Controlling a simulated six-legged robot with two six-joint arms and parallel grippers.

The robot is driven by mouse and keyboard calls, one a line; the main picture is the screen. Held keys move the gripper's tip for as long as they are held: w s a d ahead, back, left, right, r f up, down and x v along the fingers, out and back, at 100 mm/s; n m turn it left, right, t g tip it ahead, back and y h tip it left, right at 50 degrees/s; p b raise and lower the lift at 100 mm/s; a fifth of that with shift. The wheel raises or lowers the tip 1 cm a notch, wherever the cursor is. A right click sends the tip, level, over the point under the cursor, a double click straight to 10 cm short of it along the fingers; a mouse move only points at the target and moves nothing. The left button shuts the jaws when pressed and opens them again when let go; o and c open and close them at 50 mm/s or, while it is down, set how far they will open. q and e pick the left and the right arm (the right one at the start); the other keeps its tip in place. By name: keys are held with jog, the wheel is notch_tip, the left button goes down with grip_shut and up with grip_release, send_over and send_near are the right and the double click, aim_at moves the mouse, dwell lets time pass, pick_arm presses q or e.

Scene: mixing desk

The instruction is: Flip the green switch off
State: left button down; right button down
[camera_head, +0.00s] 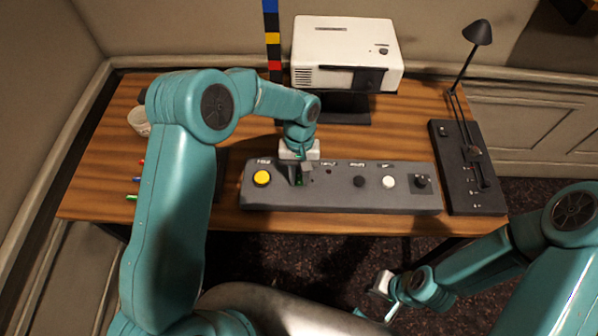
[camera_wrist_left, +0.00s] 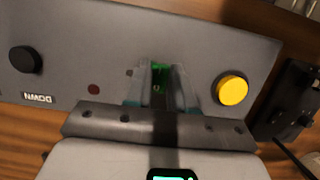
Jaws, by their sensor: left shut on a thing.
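The green switch (camera_wrist_left: 158,75) glows between the fingers of my left gripper (camera_wrist_left: 158,85) in the left wrist view. In the head view a bit of the green switch (camera_head: 299,182) shows below my left gripper (camera_head: 300,172), which reaches down onto the grey control panel (camera_head: 330,200). The left gripper is shut on the switch; its fingers hide most of it, so its on or off position cannot be told. My right gripper (camera_head: 385,293) is low in front of the desk, away from the panel; its finger gap is unclear.
The panel's yellow button (camera_head: 262,178) is just left of my left gripper, with black (camera_head: 359,181) and white (camera_head: 389,182) buttons to the right. A white projector-like box (camera_head: 345,50) stands behind. A black lamp (camera_head: 478,34) and slider box (camera_head: 462,180) are at right.

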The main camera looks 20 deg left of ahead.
pick_arm(q)
jog(key=c, duration=1)
grip_release()
jog(key=shift+o, duration=0.2)
jog(key=v, duration=1.6)
jog(key=shift+r+b, duration=0.15)
jog(key=shift+b, duration=0.3)
